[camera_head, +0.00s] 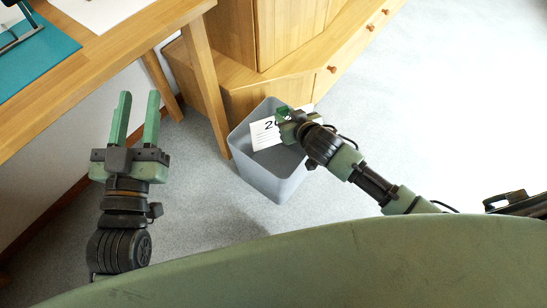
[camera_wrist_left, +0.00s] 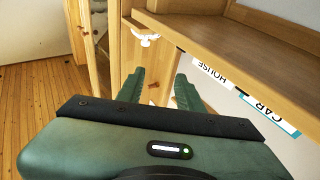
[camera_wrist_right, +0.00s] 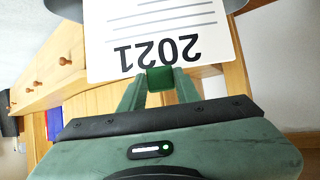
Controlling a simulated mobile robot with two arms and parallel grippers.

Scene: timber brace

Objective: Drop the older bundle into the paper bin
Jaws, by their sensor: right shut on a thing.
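My right gripper (camera_head: 287,118) is shut on a green clip (camera_wrist_right: 160,79) at the edge of a white paper bundle (camera_head: 265,133). In the right wrist view the bundle (camera_wrist_right: 165,30) reads 2021, upside down, above printed lines. In the head view the bundle is over the open mouth of the grey paper bin (camera_head: 270,181); I cannot tell how far down it hangs. The bin stands on the floor by the wooden cabinet. My left gripper (camera_head: 136,115) is open and empty, left of the bin; its fingers (camera_wrist_left: 158,88) also show in the left wrist view.
A wooden desk (camera_head: 85,62) with a teal mat (camera_head: 38,55) is at the upper left, its leg close to the bin. A wooden cabinet (camera_head: 310,65) stands behind the bin. The left wrist view shows labels HOUSE (camera_wrist_left: 212,71) and CAR (camera_wrist_left: 268,112). Floor at the right is clear.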

